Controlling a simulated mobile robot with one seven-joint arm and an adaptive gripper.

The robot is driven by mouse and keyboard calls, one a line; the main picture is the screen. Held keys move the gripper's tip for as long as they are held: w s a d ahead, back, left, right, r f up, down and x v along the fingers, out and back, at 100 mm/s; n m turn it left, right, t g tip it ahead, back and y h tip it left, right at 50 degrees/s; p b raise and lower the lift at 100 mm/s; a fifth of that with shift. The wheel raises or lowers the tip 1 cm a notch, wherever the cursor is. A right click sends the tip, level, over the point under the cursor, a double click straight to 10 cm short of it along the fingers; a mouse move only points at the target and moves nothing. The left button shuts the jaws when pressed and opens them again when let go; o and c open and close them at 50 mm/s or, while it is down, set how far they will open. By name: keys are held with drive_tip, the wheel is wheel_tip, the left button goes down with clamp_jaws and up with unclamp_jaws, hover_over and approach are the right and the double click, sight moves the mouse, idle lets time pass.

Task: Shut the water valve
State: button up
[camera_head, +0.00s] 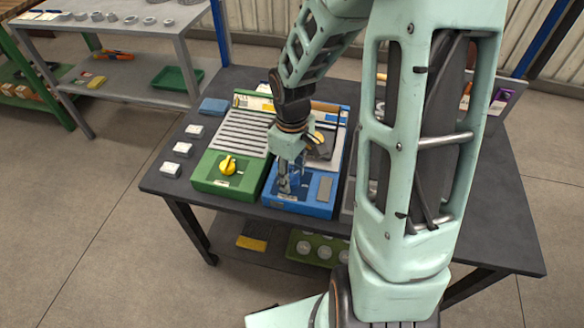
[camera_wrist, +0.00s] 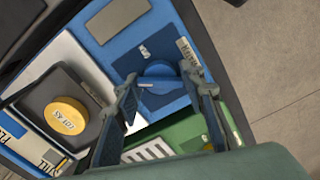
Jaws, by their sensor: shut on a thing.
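The water valve is a blue knob (camera_wrist: 160,84) with a bar handle on a dark blue plate, seen in the wrist view. It is on the blue unit (camera_head: 318,207) on the dark table. My gripper (camera_wrist: 164,86) has its fingers on either side of the knob and is shut on it. In the head view my gripper (camera_head: 287,182) points down at the blue unit's front and hides the knob. The valve's exact angle is hard to read.
A green unit (camera_head: 205,182) with a yellow knob (camera_head: 228,165) stands directly left of the blue one. A round yellow cap (camera_wrist: 66,115) sits on a dark square behind the valve.

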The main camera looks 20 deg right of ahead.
drive_tip(key=n+p, duration=0.3)
drive_tip(key=n, duration=0.1)
drive_tip(key=shift+r, duration=0.2)
drive_tip(key=shift+w+f+n+p, duration=0.1)
drive_tip(key=shift+n+p, duration=0.65)
drive_tip(key=shift+n, duration=0.45)
drive_tip(key=o, duration=0.9)
drive_tip(key=shift+f, duration=0.1)
wheel_tip(320, 180, up, 12)
drive_tip(key=shift+r, duration=0.1)
